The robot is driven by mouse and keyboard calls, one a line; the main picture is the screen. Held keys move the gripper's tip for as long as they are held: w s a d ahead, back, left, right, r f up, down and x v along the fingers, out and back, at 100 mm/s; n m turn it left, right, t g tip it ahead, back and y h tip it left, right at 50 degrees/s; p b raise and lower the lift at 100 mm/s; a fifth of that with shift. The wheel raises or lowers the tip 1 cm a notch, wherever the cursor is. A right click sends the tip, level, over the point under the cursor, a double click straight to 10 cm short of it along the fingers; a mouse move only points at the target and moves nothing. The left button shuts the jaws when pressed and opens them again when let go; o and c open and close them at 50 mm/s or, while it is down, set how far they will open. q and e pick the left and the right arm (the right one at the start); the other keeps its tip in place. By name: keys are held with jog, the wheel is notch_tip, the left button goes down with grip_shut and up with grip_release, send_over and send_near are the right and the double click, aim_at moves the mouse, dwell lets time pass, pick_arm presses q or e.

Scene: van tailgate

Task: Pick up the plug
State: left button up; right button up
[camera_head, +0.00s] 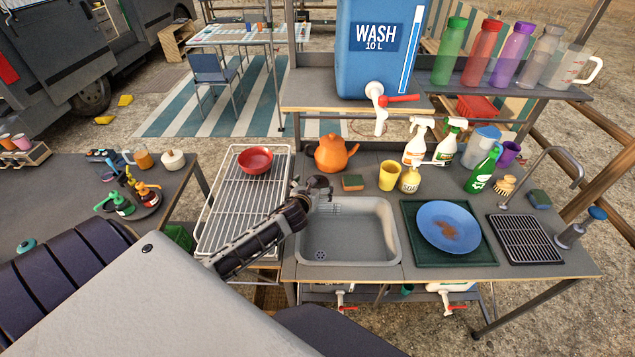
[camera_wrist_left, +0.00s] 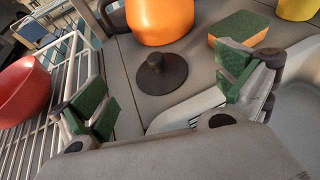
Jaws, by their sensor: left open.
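The plug (camera_wrist_left: 160,74) is a dark round disc with a small knob on top. In the left wrist view it lies on the grey counter between the orange kettle and the sink edge. My left gripper (camera_wrist_left: 167,88) is open, its green-padded fingers apart on either side of the plug in that view, with nothing between them. In the head view the left gripper (camera_head: 316,188) is over the back left corner of the sink (camera_head: 350,232); I cannot clearly tell the plug from the fingers there. My right gripper is not in view.
The orange kettle (camera_head: 334,153) stands just behind the gripper, with a sponge (camera_head: 352,182) and yellow cup (camera_head: 389,176) to its right. A red bowl (camera_head: 256,160) sits on the wire rack (camera_head: 228,215) to the left. The blue water tank (camera_head: 378,60) is on the shelf above.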

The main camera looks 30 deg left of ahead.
aim_at(317, 177)
pick_arm(q)
jog(key=shift+x, duration=1.1)
jog(key=shift+a+x, duration=0.15)
jog(key=shift+x, duration=1.15)
jog(key=shift+a+x, duration=0.15)
jog(key=shift+x, duration=1.1)
jog(key=shift+s, duration=0.1)
jog(key=c, duration=1)
jog(key=shift+o, duration=0.2)
jog(key=shift+r+p, duration=0.45)
jog(key=shift+r, duration=4.5)
